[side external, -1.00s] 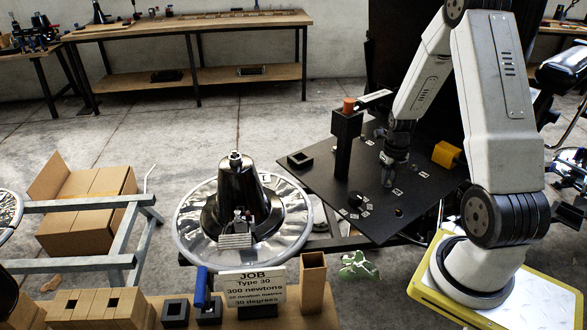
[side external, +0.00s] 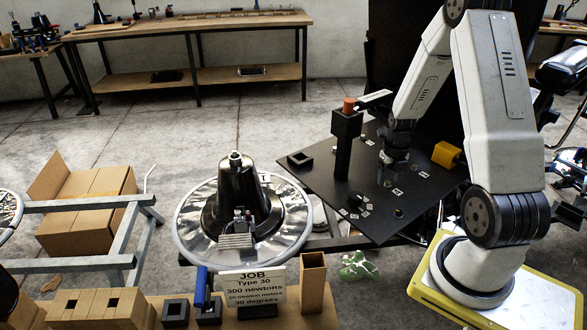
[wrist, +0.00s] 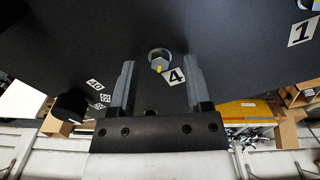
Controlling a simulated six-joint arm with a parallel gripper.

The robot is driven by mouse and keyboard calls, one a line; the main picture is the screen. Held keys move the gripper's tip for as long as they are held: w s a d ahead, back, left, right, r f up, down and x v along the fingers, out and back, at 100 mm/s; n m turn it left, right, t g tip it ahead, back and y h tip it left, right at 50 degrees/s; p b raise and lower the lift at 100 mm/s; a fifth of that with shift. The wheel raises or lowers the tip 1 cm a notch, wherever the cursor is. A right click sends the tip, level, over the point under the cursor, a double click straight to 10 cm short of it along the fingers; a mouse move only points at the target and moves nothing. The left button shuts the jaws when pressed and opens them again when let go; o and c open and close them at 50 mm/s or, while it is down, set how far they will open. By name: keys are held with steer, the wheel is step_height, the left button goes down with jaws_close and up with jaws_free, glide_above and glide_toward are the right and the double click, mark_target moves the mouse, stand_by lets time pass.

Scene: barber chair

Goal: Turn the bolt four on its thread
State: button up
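The bolt four (wrist: 160,60) is a light hex head with a yellow mark, standing in the black panel (wrist: 80,40) beside a white "4" tag (wrist: 174,76). My gripper (wrist: 158,64) is open in the wrist view. The bolt head appears between its fingertips, with a gap on both sides. How far the tips are above the panel is hard to tell. In the side view my gripper (side external: 395,166) points down over the black panel (side external: 320,180); its fingers are dark and small, and the bolt cannot be made out there.
A black post with an orange top (side external: 348,105) stands on the panel left of my gripper. A yellow block (side external: 446,154) is to the right. A "1" tag (wrist: 303,30) and a black knob (wrist: 70,106) show in the wrist view. A job sign (side external: 252,286) stands in front.

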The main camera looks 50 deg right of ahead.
steer(key=shift+r, duration=0.1)
steer(key=shift+r, duration=0.8)
steer(key=s+a+r, duration=0.8)
steer(key=s+r, duration=0.3)
steer(key=shift+a, duration=0.3)
steer(key=shift+r, duration=0.1)
stand_by(0.7)
